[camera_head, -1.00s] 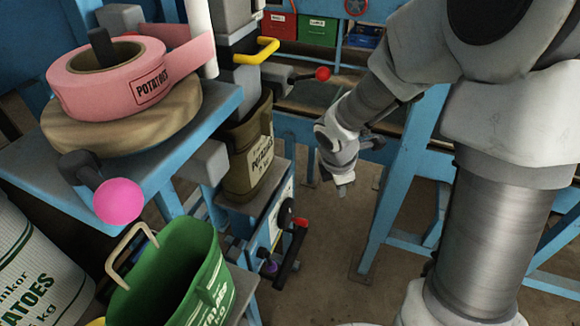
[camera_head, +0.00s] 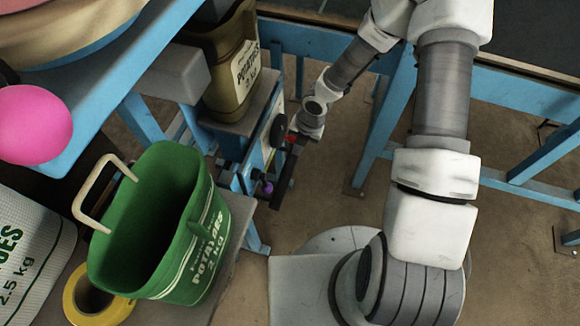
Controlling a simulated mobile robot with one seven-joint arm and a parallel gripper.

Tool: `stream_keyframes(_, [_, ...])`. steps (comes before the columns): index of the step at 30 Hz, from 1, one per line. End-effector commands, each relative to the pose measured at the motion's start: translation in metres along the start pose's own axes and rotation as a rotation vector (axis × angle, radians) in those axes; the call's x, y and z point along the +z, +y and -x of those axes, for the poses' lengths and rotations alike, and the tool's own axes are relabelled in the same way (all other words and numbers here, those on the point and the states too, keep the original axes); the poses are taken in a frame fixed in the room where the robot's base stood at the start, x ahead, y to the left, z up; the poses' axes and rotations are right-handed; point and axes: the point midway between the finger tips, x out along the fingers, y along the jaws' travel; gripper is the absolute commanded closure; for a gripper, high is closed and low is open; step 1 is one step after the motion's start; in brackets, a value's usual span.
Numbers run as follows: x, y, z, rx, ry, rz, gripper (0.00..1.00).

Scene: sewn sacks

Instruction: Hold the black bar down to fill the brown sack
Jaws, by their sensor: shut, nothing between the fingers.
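The brown sack (camera_head: 243,92), marked POTATOES, stands upright on a grey ledge (camera_head: 245,125) at the top centre-left. Its top is cut off by the picture edge. The black bar (camera_head: 284,187) is below and to the right of the sack, on the side of the blue stand. A red part (camera_head: 291,139) shows at its upper end. My gripper (camera_head: 298,136) is shut and empty at this upper end. It looks very close to the bar, but I cannot tell whether they touch. The fingertips are small and partly hidden.
A green sack (camera_head: 165,235) with a pale handle stands at front left, beside a yellow tape roll (camera_head: 92,300) and a white sack (camera_head: 30,255). A pink ball knob (camera_head: 35,125) juts from the blue table. Blue frame legs (camera_head: 385,120) stand behind my arm.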

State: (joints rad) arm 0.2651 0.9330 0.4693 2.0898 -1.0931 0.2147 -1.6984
Motion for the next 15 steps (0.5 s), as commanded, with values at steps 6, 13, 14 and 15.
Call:
stream_keyframes(6, [-0.001, 0.001, -0.002, 0.003, 0.002, 0.007, 1.00])
stream_keyframes(13, [-0.001, 0.000, -0.007, 0.002, 0.003, 0.005, 1.00])
stream_keyframes(14, [-0.001, 0.000, -0.010, 0.001, 0.003, 0.005, 1.00])
stream_keyframes(15, [-0.001, 0.000, -0.015, 0.001, 0.003, 0.005, 1.00])
